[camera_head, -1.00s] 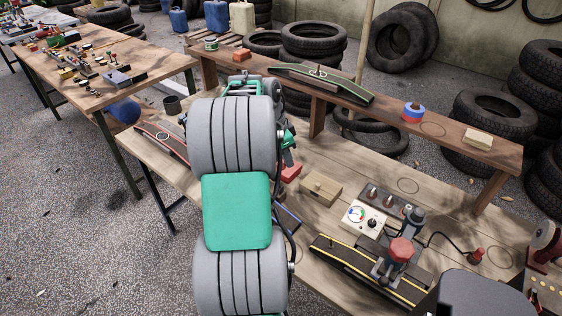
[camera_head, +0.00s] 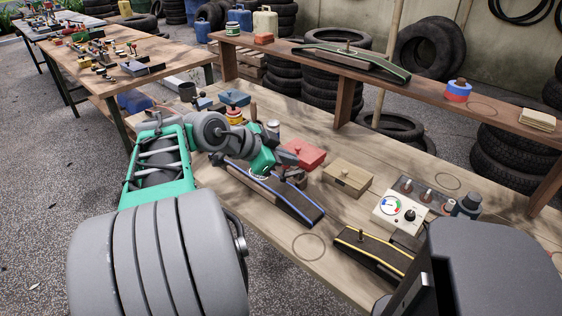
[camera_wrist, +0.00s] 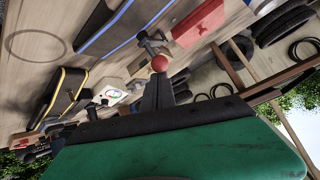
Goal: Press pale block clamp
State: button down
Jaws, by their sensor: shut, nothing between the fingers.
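My gripper (camera_wrist: 158,80) is shut and empty. In the wrist view its dark fingertips are close to a red ball knob (camera_wrist: 159,63) by a small dark clamp-like part (camera_wrist: 150,42); I cannot tell whether they touch. In the head view my gripper (camera_head: 290,158) is above the bench near a red box (camera_head: 308,152) and a blue-edged ramp (camera_head: 285,198). The ramp also shows in the wrist view (camera_wrist: 113,28). A pale wooden block (camera_head: 347,178) lies to the right of the red box. I cannot tell which part is the pale block clamp.
A gauge box (camera_head: 399,211) and a yellow-edged ramp (camera_head: 365,255) are at the right of the bench. A raised shelf (camera_head: 430,92) along the back holds a green-edged ramp (camera_head: 350,62). Bare bench top (camera_head: 308,247) lies between the two ramps.

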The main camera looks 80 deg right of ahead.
jog(key=shift+w+a+f+b, duration=0.35)
jog(key=shift+a+f+b, duration=0.15)
jog(key=shift+f+b, duration=0.1)
jog(key=shift+w+a+f+b, duration=0.35)
jog(key=shift+a+f+b, duration=0.15)
jog(key=shift+f+b, duration=0.05)
jog(key=shift+w+a+f+b, duration=0.1)
jog(key=shift+a+f+b, duration=0.2)
jog(key=shift+f, duration=0.2)
jog(key=shift+w+a+f+b, duration=0.1)
jog(key=shift+a+f+b, duration=0.1)
jog(key=shift+f+b, duration=0.2)
jog(key=shift+f, duration=0.1)
notch_tip(320, 180, up, 5)
jog(key=s+p, duration=0.2)
jog(key=w+a+p, duration=0.3)
jog(key=w+a, duration=0.2)
jog(key=a, duration=0.2)
jog(key=shift+a+r, duration=0.2)
jog(key=shift+r, duration=0.2)
